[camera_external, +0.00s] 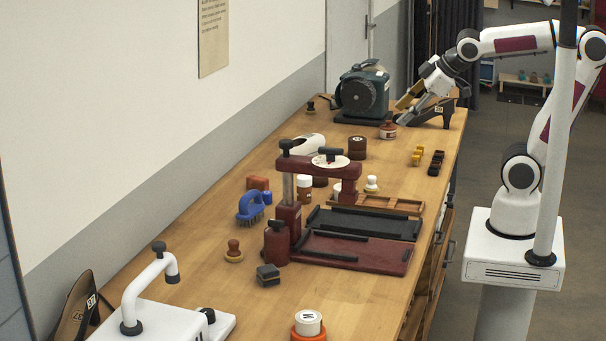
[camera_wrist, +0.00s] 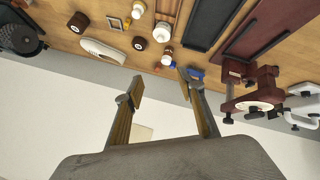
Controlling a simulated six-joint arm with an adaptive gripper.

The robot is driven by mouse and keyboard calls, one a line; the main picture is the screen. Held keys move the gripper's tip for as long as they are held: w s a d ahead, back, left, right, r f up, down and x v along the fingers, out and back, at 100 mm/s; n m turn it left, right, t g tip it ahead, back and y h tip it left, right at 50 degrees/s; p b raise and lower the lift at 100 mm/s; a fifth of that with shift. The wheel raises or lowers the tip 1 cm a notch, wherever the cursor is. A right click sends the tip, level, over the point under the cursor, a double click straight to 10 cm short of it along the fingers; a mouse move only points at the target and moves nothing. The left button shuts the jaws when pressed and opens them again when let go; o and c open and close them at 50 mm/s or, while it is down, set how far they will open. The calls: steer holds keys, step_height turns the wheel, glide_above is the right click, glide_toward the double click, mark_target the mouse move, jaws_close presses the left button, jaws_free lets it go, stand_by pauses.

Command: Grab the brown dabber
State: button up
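A brown dabber (camera_external: 234,250) with a rounded knob and a pale round base stands upright on the wooden table, left of the dark red press. A smaller dark knobbed piece (camera_external: 311,106) stands at the far left by the grinder, and a white-topped knobbed piece (camera_external: 371,184) stands right of the press; both have a similar shape. My gripper (camera_external: 410,101) is at the table's far right end, well away from the brown dabber. In the wrist view my gripper (camera_wrist: 160,80) has its fingers wide apart with nothing between them. I cannot pick out the brown dabber there.
The dark red press (camera_external: 325,165) and its trays (camera_external: 360,224) fill the middle. A blue brush (camera_external: 251,206), a dark block (camera_external: 268,274) and a white-armed device (camera_external: 150,290) stand nearer.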

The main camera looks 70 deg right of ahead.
steer(key=w+r+n+t, duration=0.2)
steer(key=w+r+n, duration=0.3)
steer(key=w, duration=0.6)
steer(key=w+r+n+t, duration=0.3)
steer(key=w+n, duration=0.3)
steer(key=w, duration=0.5)
steer(key=w+a+n+t+y, duration=0.1)
steer(key=w+a+n+y, duration=0.2)
steer(key=w+a+n, duration=0.3)
steer(key=w+a+n+y, duration=0.2)
steer(key=w+a+n, duration=0.1)
steer(key=w+n, duration=0.4)
steer(key=w+a+f+n+g+y, duration=0.1)
steer(key=w+a+f+n+y, duration=0.45)
steer(key=a+n, duration=0.2)
steer(key=n+g+y, duration=0.5)
steer(key=n+g, duration=0.7)
steer(key=n, duration=0.6)
glide_toward(234, 250)
steer(key=v, duration=0.3)
steer(key=shift+w+d+r, duration=0.15)
steer(key=shift+r, duration=0.15)
steer(key=shift+f+n, duration=0.2)
steer(key=shift+n, duration=0.05)
steer(key=shift+x, duration=3.45)
